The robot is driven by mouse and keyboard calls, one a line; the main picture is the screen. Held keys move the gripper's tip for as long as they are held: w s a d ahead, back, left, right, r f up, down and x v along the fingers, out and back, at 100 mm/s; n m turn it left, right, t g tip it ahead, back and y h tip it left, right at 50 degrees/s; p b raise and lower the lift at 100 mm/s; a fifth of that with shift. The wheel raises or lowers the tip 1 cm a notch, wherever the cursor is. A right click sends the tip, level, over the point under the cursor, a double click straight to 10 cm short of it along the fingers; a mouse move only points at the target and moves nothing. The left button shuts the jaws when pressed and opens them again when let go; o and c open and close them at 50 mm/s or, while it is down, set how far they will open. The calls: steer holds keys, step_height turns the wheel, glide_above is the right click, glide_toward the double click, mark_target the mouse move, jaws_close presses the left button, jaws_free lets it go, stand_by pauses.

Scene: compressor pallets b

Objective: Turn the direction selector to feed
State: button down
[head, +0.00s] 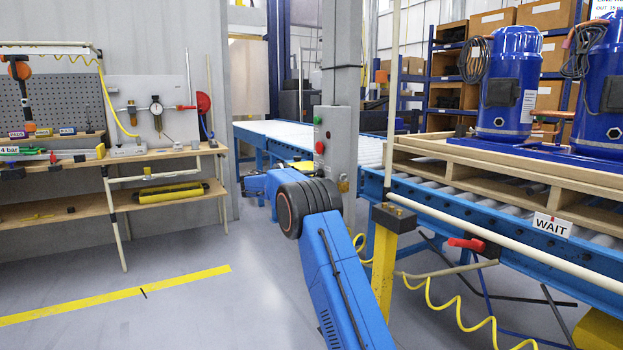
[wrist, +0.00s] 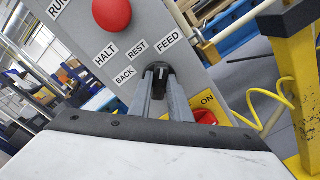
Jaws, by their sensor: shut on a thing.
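The direction selector is a small black knob (wrist: 159,70) on the grey control panel (wrist: 190,55), below the labels BACK, REST and FEED. My gripper (wrist: 161,80) is shut on the knob, with one grey finger on each side of it. The fingers hide much of the knob, and I cannot tell which label it points to. In the head view the grey control box (head: 341,150) stands upright on a post, and my blue arm reaches towards it. My gripper and the selector are hidden there.
A red halt button (wrist: 111,13) sits above the labels. A red switch (wrist: 205,116) marked ON is just right of my fingers. A yellow post (head: 383,255) and a roller conveyor (head: 480,205) with a pallet stand to the right. Open floor lies left.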

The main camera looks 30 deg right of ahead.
steer(key=c, duration=1.6)
jaws_free()
steer(key=shift+a, duration=0.1)
steer(key=shift+c, duration=0.2)
steer(key=a, duration=1.7)
steer(key=shift+s+a, duration=0.2)
steer(key=shift+s, duration=0.1)
